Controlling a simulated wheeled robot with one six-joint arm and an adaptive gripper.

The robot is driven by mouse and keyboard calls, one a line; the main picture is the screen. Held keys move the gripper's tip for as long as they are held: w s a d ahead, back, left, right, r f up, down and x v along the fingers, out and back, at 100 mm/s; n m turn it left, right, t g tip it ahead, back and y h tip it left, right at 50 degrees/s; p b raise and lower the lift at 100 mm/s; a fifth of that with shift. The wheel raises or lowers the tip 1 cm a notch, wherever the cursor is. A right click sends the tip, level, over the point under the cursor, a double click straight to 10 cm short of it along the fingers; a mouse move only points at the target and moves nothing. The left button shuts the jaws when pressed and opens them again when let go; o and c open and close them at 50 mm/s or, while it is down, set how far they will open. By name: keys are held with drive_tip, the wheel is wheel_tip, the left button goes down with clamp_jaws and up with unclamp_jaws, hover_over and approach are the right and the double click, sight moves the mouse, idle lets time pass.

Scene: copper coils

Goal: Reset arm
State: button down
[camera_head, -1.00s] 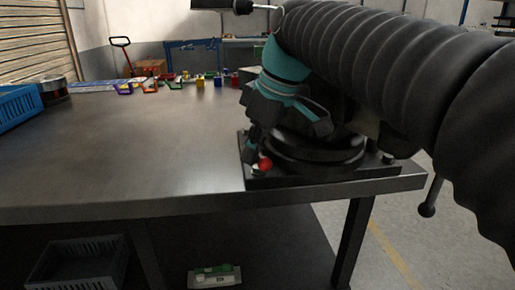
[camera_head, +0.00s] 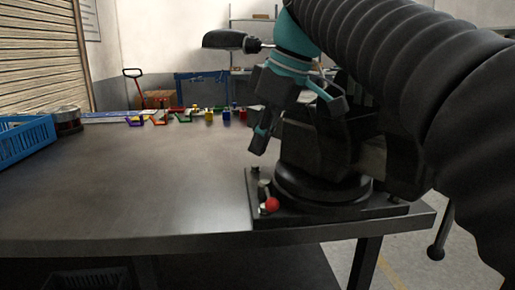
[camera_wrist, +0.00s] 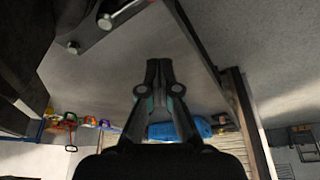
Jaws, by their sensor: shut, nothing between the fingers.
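My gripper (camera_head: 259,150) hangs fingers down over the right part of the table, just left of a black vise (camera_head: 330,150). The gripper is black with a teal ring and teal on its fingers. In the wrist view my gripper (camera_wrist: 158,62) has its two fingertips together, with nothing between them. My ribbed black arm covers the upper right of the head view and hides part of the vise.
The vise is mounted at the near right corner of the grey metal table (camera_head: 130,190), with a red knob (camera_head: 271,205) on its base. A blue crate (camera_head: 22,145) and a coil (camera_head: 67,121) stand at the left. Several coloured items (camera_head: 185,115) line the far edge. The table's middle is clear.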

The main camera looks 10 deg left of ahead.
drive_tip(key=s+d+f+m+t+h, duration=0.1)
drive_tip(key=s+d+f+m, duration=0.3)
drive_tip(key=d+f, duration=0.3)
drive_tip(key=s+d+f+m+t+h, duration=0.1)
drive_tip(key=s+d+f+m, duration=0.4)
drive_tip(key=f, duration=0.6)
drive_tip(key=s+d+f+m+t+h, duration=0.1)
drive_tip(key=s+d+f+m+t, duration=0.1)
drive_tip(key=s+d+f+m, duration=0.3)
drive_tip(key=d+f, duration=0.4)
drive_tip(key=shift+f+h, duration=0.3)
drive_tip(key=shift+h, duration=0.1)
